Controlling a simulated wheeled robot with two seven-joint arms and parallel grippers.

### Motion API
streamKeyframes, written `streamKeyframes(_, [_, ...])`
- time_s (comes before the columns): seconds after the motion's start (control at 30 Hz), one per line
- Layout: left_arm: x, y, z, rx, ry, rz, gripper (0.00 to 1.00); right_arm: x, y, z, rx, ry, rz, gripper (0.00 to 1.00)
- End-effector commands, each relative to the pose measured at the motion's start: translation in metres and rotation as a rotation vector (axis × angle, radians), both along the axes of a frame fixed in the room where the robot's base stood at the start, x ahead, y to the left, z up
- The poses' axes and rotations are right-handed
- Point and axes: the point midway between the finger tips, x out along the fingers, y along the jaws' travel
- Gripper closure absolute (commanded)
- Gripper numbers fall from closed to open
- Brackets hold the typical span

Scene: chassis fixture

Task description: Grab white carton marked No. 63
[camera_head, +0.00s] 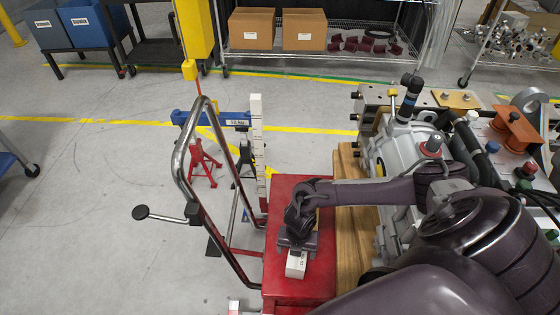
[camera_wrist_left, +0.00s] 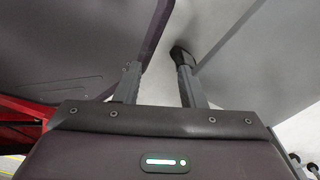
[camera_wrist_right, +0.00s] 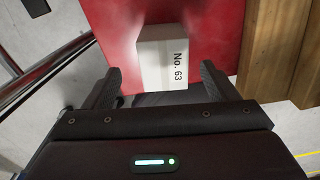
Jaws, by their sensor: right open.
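The white carton marked No. 63 (camera_wrist_right: 162,55) lies on the red cart top (camera_wrist_right: 215,30); in the head view its end (camera_head: 296,264) shows just in front of my right gripper (camera_head: 297,242). In the right wrist view my right gripper (camera_wrist_right: 160,76) is open, one finger on each side of the carton's near end, with a gap on both sides. I cannot tell how far the fingertips are above the cart top. My left gripper (camera_wrist_left: 157,68) shows only in its own wrist view, with its fingers apart and nothing between them.
A bent metal handle rail (camera_head: 182,165) rises left of the cart. A wooden block (camera_head: 352,220) and a large grey machine assembly (camera_head: 410,145) stand close on the right. Brown boxes (camera_head: 251,28) sit on a shelf behind.

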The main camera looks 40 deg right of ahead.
Motion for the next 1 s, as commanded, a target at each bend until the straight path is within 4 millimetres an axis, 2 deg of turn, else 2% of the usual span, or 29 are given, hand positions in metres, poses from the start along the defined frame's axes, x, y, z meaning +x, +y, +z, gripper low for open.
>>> streamKeyframes(0.27, [-0.006, 0.003, -0.002, 0.004, 0.007, -0.002, 0.64, -0.002, -0.001, -0.030, -0.001, 0.004, 0.001, 0.20])
streamKeyframes(0.5, [-0.011, 0.006, -0.004, 0.009, 0.016, -0.002, 0.64, -0.004, 0.001, -0.066, -0.001, 0.003, 0.000, 0.20])
streamKeyframes(0.63, [-0.008, 0.006, -0.005, 0.008, 0.012, -0.002, 0.64, -0.004, 0.001, -0.074, -0.001, 0.001, 0.002, 0.20])
streamKeyframes(0.83, [-0.004, 0.006, -0.004, 0.006, 0.005, -0.002, 0.64, -0.004, 0.001, -0.074, -0.002, 0.001, 0.002, 0.20])
streamKeyframes(0.87, [-0.003, 0.006, -0.004, 0.006, 0.005, -0.002, 0.64, -0.004, 0.001, -0.074, -0.002, 0.001, 0.002, 0.21])
streamKeyframes(1.0, [-0.003, 0.005, -0.004, 0.006, 0.004, -0.002, 0.64, -0.004, 0.001, -0.074, -0.002, 0.001, 0.002, 0.40])
